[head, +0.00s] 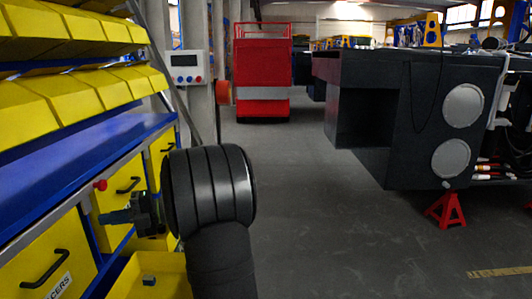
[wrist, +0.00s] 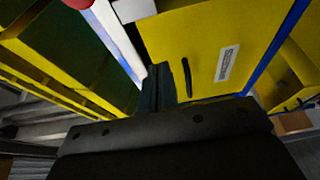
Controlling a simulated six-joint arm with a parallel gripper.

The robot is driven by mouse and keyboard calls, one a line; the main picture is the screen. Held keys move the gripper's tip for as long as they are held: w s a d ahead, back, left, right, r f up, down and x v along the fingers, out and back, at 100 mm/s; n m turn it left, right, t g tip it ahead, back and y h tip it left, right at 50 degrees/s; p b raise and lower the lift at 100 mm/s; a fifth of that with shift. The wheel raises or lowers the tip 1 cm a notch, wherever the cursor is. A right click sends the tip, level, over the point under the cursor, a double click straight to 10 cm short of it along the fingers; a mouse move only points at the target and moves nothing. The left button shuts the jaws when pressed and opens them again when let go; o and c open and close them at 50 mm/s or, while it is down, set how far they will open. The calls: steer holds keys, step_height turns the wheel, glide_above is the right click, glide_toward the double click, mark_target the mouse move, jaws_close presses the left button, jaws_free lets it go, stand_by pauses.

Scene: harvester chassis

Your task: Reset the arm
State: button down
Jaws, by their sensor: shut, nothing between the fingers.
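My gripper (head: 108,216) is in the head view at lower left, at the end of my black arm. It points left toward the yellow drawer fronts of the blue workbench (head: 98,150). In the wrist view my gripper (wrist: 157,82) has its fingers together with nothing between them. Beyond them is a yellow drawer front (wrist: 210,25) with a dark handle (wrist: 187,77) and a white label. I cannot tell whether the fingertips touch the bench. My wrist hides part of the drawers in the head view.
An open yellow drawer (head: 127,281) below my gripper holds a small dark block (head: 149,281). A red knob (head: 100,185) sits on the bench edge close by. Yellow bins (head: 85,95) hang above. A dark chassis (head: 400,110) stands right; open floor lies between.

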mark_target(77, 216)
steer(key=x, duration=0.6)
steer(key=w, duration=0.4)
steer(key=shift+a, duration=0.3)
steer(key=s, duration=0.8)
steer(key=shift+s+d, duration=0.1)
steer(key=shift+s, duration=0.25)
steer(key=w+d+m, duration=0.1)
steer(key=w+d, duration=0.3)
steer(key=d, duration=0.6)
steer(key=shift+r+m, duration=0.15)
steer(key=shift+m, duration=0.25)
